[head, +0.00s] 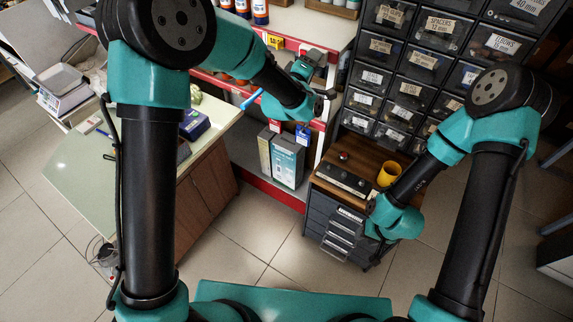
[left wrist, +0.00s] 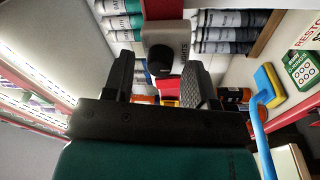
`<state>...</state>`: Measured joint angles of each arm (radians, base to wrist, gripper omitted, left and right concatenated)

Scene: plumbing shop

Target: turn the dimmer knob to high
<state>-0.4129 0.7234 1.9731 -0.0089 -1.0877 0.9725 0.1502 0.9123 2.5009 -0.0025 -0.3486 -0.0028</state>
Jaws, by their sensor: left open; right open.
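The dimmer knob (left wrist: 159,64) is a small black round knob on a light grey box with a lettered face. In the left wrist view it sits upper middle, between and beyond my left gripper's fingers. My left gripper (left wrist: 157,84) is open and empty, with one finger on each side of the knob's line; contact is not visible. The knob's pointer and setting are too small to read. In the head view the knob is hidden around my left gripper (head: 319,55), at the shelf edge. My right gripper (head: 372,252) is open, low beside the drawer cabinet.
A panel with a red button (head: 344,156) and a yellow cup (head: 388,174) stand on the wooden-topped cabinet (head: 335,219). Black labelled drawers (head: 420,60) rise behind. A blue handle (left wrist: 265,140) lies close right of my left gripper. Boxes (head: 287,160) stand on the lower shelf.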

